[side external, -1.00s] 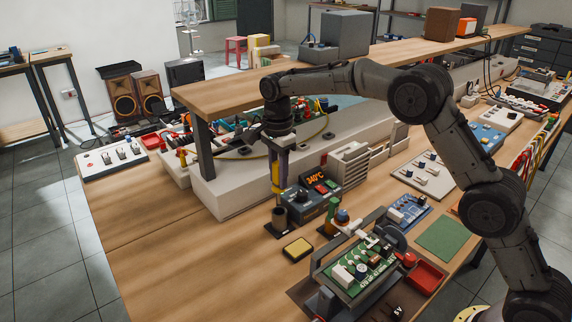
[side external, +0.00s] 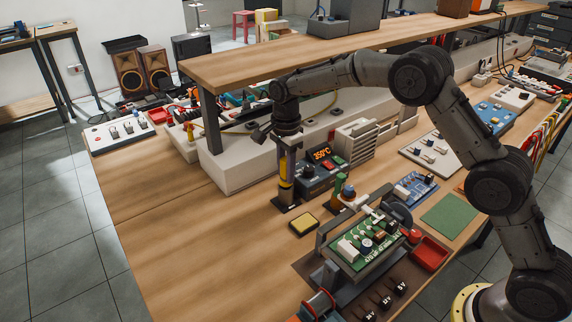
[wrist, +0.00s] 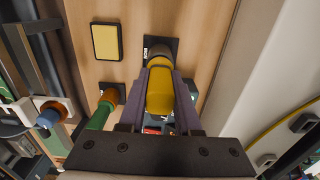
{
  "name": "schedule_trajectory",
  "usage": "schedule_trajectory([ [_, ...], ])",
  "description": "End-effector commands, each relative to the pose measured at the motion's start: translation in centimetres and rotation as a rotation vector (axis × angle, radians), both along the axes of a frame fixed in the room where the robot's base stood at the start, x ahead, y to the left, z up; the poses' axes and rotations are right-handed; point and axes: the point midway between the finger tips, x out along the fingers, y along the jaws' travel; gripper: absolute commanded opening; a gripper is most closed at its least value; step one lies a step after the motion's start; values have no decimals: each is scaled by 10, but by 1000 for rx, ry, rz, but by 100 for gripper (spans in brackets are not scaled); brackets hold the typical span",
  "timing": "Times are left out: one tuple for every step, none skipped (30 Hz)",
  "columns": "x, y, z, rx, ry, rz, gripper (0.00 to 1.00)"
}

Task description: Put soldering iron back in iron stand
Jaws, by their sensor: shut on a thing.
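The soldering iron has a thick yellow handle (side external: 285,185) and stands upright, with its tip hidden. My gripper (side external: 285,168) is shut on this handle. In the wrist view, the yellow handle (wrist: 160,92) lies between my two fingers (wrist: 159,100). The iron stand (side external: 284,205) is a small dark holder on a square base, directly below the handle. In the wrist view, the stand's base (wrist: 168,42) shows just past the handle's far end. The handle's lower end meets the stand's top, and the iron appears inserted. How deep it sits is hidden.
A soldering station (side external: 322,172) with a lit orange display is close right of the stand. A yellow sponge in a dark tray (side external: 303,224) lies in front. A green-handled tool (side external: 340,187) and a clamped circuit board (side external: 362,240) are to the right. A shelf (side external: 240,72) overhangs behind. Bare tabletop lies left.

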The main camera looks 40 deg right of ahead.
Motion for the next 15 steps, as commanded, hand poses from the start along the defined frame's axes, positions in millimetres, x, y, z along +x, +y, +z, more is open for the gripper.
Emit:
schedule_trajectory([
  [0, 0, -1, 0, 0, 0, 0],
  [0, 0, -2, 0, -1, 0, 0],
  [0, 0, -3, 0, -1, 0, 0],
  [0, 0, -3, 0, -1, 0, 0],
  [0, 0, -4, 0, -1, 0, 0],
  [0, 0, -4, 0, -1, 0, 0],
  [0, 0, -4, 0, -1, 0, 0],
  [0, 0, -4, 0, -1, 0, 0],
  [0, 0, -4, 0, -1, 0, 0],
  [0, 0, -4, 0, -1, 0, 0],
  [0, 0, -4, 0, -1, 0, 0],
  [0, 0, -4, 0, -1, 0, 0],
  [0, 0, -4, 0, -1, 0, 0],
  [0, 0, -4, 0, -1, 0, 36],
  [0, 0, -4, 0, -1, 0, 43],
])
